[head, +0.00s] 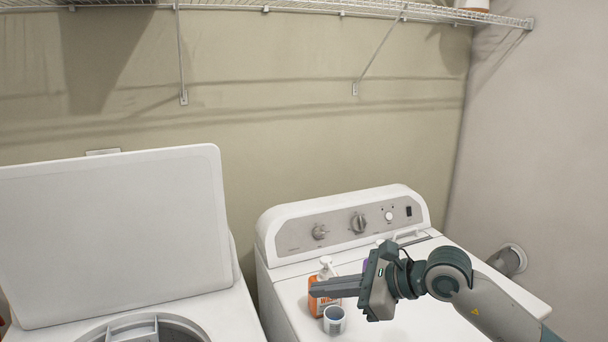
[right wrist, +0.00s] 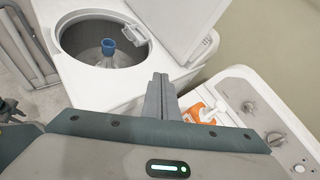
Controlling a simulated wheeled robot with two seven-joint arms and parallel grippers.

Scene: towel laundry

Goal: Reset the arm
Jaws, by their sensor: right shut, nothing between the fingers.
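My right arm (head: 448,276) reaches in from the right over the white dryer-like machine with knobs. My right gripper (head: 312,287) points left, its fingers together and holding nothing. In the right wrist view the shut fingers (right wrist: 159,80) point toward the open washer (right wrist: 75,82). My left gripper is in neither view for certain.
The washer's lid (head: 115,235) stands raised at left. A wire shelf (head: 340,8) crosses the wall above.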

